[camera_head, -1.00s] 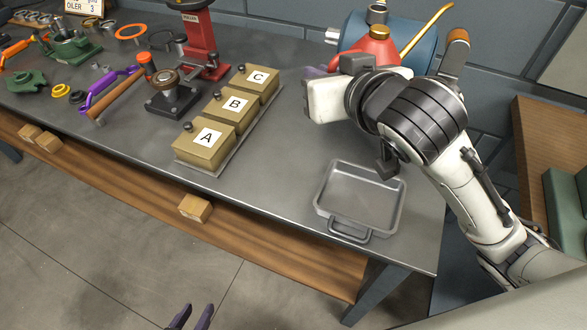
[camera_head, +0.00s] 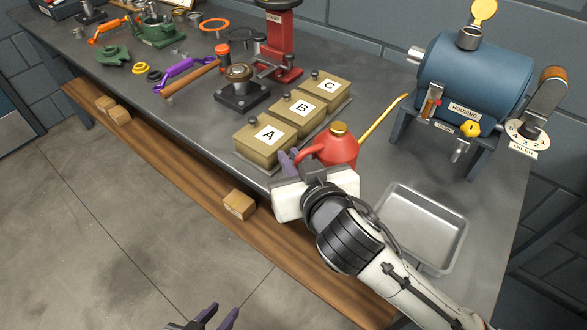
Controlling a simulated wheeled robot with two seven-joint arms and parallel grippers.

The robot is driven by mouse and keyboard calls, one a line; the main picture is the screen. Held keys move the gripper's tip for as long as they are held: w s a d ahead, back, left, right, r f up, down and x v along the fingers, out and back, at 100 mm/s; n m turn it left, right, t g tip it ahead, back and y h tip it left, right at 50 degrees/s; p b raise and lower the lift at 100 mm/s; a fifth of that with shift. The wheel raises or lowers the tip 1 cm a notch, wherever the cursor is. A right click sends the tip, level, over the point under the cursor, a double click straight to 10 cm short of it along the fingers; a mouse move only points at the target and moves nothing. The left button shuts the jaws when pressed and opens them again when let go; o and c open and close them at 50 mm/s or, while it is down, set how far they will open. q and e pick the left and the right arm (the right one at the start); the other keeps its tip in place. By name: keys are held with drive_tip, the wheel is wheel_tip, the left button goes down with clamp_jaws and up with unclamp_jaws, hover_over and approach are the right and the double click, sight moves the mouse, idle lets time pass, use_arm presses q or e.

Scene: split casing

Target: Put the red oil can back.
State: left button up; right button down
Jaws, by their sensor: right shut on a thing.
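The red oil can (camera_head: 337,149), with a brass cap and a long yellow spout pointing up and right, is upright at the bench's front, just right of box A. My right gripper (camera_head: 292,163) is shut on the red oil can at its handle side; the palm hides part of the can's base. I cannot tell whether the can touches the bench. My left gripper (camera_head: 217,316) is at the bottom edge over the floor, its purple fingers apart and empty.
Lidded boxes A (camera_head: 261,142), B (camera_head: 297,116) and C (camera_head: 326,91) stand in a row. A grey metal tray (camera_head: 455,251) lies at right. The blue housing (camera_head: 470,82) stands behind it. A red press (camera_head: 279,45) and loose parts are at left.

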drive_tip(key=shift+f, duration=1.2)
drive_tip(key=shift+f, duration=0.2)
drive_tip(key=c, duration=1.8)
unclamp_jaws()
drive_tip(key=shift+c, duration=0.2)
drive_tip(key=shift+r, duration=0.2)
drive_tip(key=v, duration=1.2)
drive_tip(key=shift+f, duration=0.15)
